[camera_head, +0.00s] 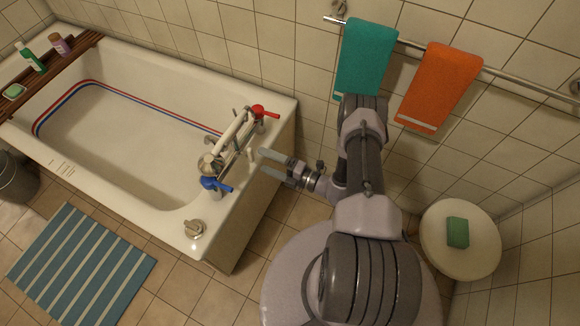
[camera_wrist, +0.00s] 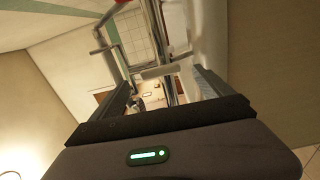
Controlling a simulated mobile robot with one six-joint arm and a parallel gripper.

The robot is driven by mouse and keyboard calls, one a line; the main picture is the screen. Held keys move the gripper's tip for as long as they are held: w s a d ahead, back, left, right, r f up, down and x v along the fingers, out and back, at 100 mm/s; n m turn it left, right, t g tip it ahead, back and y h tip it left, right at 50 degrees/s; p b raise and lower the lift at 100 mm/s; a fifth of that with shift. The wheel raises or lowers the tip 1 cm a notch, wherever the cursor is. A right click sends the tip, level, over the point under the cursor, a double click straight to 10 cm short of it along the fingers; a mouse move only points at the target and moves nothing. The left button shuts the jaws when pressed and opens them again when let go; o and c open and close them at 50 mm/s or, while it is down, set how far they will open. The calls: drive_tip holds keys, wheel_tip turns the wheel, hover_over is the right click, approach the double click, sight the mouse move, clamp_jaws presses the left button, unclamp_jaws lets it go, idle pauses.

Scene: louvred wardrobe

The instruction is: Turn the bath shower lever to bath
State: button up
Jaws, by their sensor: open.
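The bath tap set stands on the near right rim of the white bathtub (camera_head: 252,182). It has a red handle (camera_head: 265,111), a blue handle (camera_head: 216,184) and a pale handset (camera_head: 233,133) lying across the top. A small pale upright piece (camera_head: 251,155) on its right side may be the bath shower lever; its setting cannot be told. My gripper (camera_head: 264,162) is open just right of this piece. In the wrist view, a pale bar (camera_wrist: 158,71) shows between the open fingers (camera_wrist: 162,78); I cannot tell whether they touch it.
A teal towel (camera_head: 365,58) and an orange towel (camera_head: 439,85) hang from a wall rail (camera_head: 505,75) behind my arm. A round stool (camera_head: 482,256) with a green sponge (camera_head: 457,232) stands at right. A striped mat (camera_head: 82,268) lies before the tub.

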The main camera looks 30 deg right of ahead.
drive_tip(key=p+v, duration=0.2)
drive_tip(key=v, duration=0.9)
drive_tip(key=shift+s, duration=0.1)
drive_tip(key=a+r+n+g, duration=0.3)
drive_tip(key=r+n+g, duration=0.2)
drive_tip(key=r+n, duration=0.4)
drive_tip(key=w+a+r+n+g, duration=0.1)
drive_tip(key=a+r+n+g, duration=0.3)
drive_tip(key=r+n, duration=0.45)
drive_tip(key=a+r+n+g, duration=0.3)
drive_tip(key=r+n+g, duration=0.3)
drive_tip(key=r, duration=0.5)
drive_tip(key=s+a+r+n+t+h, duration=0.2)
drive_tip(key=s+r+n+t+h, duration=0.1)
drive_tip(key=s+r+n, duration=0.3)
drive_tip(key=s+a+r+n+t+h, duration=0.2)
drive_tip(key=s+r+n+h, duration=0.3)
drive_tip(key=n, duration=0.8)
wheel_tip(320, 180, up, 5)
drive_tip(key=shift+s+a+f+t+h, duration=0.1)
drive_tip(key=shift+s+a+t+h, duration=0.2)
drive_tip(key=shift+s+t, duration=0.55)
drive_tip(key=shift+s+g, duration=0.25)
